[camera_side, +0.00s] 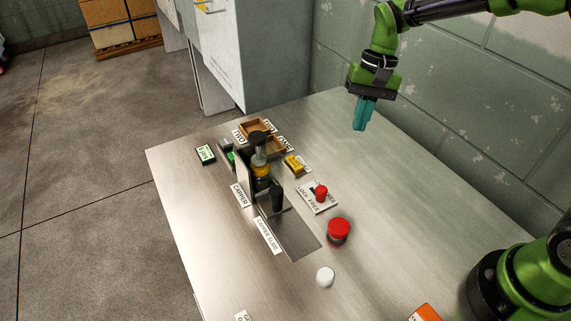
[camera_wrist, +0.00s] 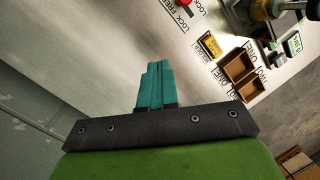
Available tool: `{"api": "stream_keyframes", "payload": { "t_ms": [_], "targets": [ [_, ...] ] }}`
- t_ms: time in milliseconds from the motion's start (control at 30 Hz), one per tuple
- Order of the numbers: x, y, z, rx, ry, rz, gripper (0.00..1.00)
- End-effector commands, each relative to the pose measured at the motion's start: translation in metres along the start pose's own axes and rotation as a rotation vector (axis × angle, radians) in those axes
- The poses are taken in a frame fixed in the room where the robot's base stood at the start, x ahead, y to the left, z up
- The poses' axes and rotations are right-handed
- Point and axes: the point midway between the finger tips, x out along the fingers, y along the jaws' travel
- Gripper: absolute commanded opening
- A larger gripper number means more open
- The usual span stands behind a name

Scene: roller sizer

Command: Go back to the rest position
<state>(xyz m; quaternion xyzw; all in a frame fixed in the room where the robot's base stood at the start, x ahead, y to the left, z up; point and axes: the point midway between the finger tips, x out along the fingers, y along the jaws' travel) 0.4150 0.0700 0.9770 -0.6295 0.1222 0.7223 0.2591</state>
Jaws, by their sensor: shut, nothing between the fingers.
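My gripper (camera_side: 361,125) hangs above the back right part of the metal table (camera_side: 400,190) in the side view, with its teal fingers together and nothing between them. In the wrist view the teal fingers of my gripper (camera_wrist: 155,68) lie side by side, shut and empty, over bare table. It is apart from every object on the table.
A capper (camera_side: 262,172) stands mid-table with wooden trays (camera_side: 254,126) behind it. A yellow block (camera_side: 294,165), a red lock lever (camera_side: 321,192), a red button (camera_side: 338,230) and a white knob (camera_side: 325,277) are nearby.

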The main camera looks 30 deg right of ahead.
Motion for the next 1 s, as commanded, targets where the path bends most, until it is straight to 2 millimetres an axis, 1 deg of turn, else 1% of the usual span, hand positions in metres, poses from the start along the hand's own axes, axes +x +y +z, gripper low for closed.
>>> {"api": "stream_keyframes", "payload": {
  "t_ms": [33, 100, 200, 300, 500, 600, 700, 767, 867, 1000],
  "targets": [
    [-0.014, 0.009, 0.012, -0.03, 0.045, -0.022, 0.0],
    [-0.027, 0.02, 0.027, -0.071, 0.106, -0.05, 0.0],
    [-0.044, 0.037, 0.05, -0.126, 0.198, -0.088, 0.0],
    [-0.057, 0.055, 0.073, -0.173, 0.291, -0.123, 0.0],
    [-0.07, 0.088, 0.116, -0.241, 0.469, -0.188, 0.0],
    [-0.073, 0.101, 0.132, -0.258, 0.541, -0.216, 0.0],
    [-0.077, 0.108, 0.144, -0.261, 0.588, -0.24, 0.0],
    [-0.08, 0.111, 0.148, -0.262, 0.61, -0.251, 0.0],
    [-0.088, 0.111, 0.15, -0.265, 0.64, -0.266, 0.0],
    [-0.09, 0.111, 0.151, -0.264, 0.647, -0.27, 0.0]
  ]
}}
